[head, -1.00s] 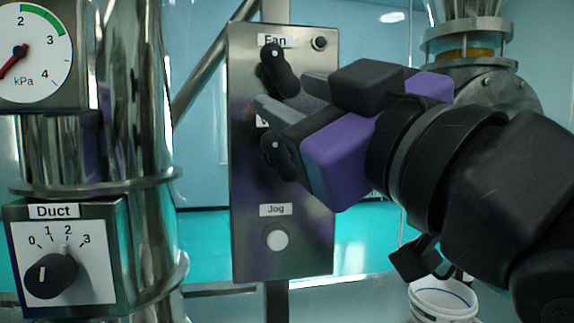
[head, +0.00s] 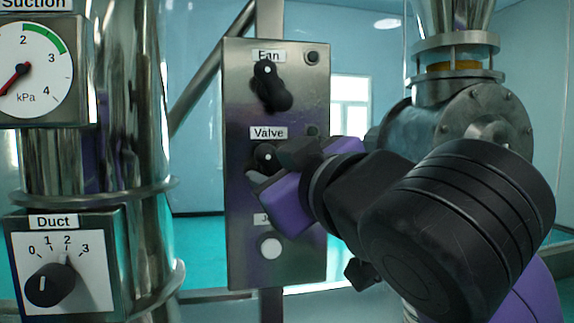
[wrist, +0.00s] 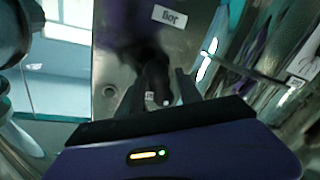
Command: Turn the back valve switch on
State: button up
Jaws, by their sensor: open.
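The valve switch is a black knob (head: 266,155) with a white dot, under the "Valve" label (head: 268,132) on a steel control panel (head: 243,262). The small lamp beside that label looks dark. My gripper (head: 262,182) is at the valve knob and hides its lower part in the head view. In the wrist view the knob (wrist: 152,76) shows between the two open fingers (wrist: 158,97), one on each side. I cannot tell whether they touch it.
The fan knob (head: 270,88) is above. A white jog button (head: 270,247) is below, its label partly hidden by my gripper. At left are a suction gauge (head: 30,72) and a duct dial box (head: 68,262). A steel machine (head: 470,120) stands at the right.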

jog(key=shift+w+a, duration=0.2)
jog(key=shift+w, duration=0.1)
grip_shut()
jog(key=m+t, duration=0.1)
jog(key=m, duration=0.5)
jog(key=shift+a+p, duration=0.1)
jog(key=shift+p, duration=0.2)
jog(key=m+t, duration=0.1)
jog(key=m, duration=0.2)
jog(key=m+h+p, duration=0.1)
jog(key=m, duration=0.3)
jog(key=shift+t, duration=0.4)
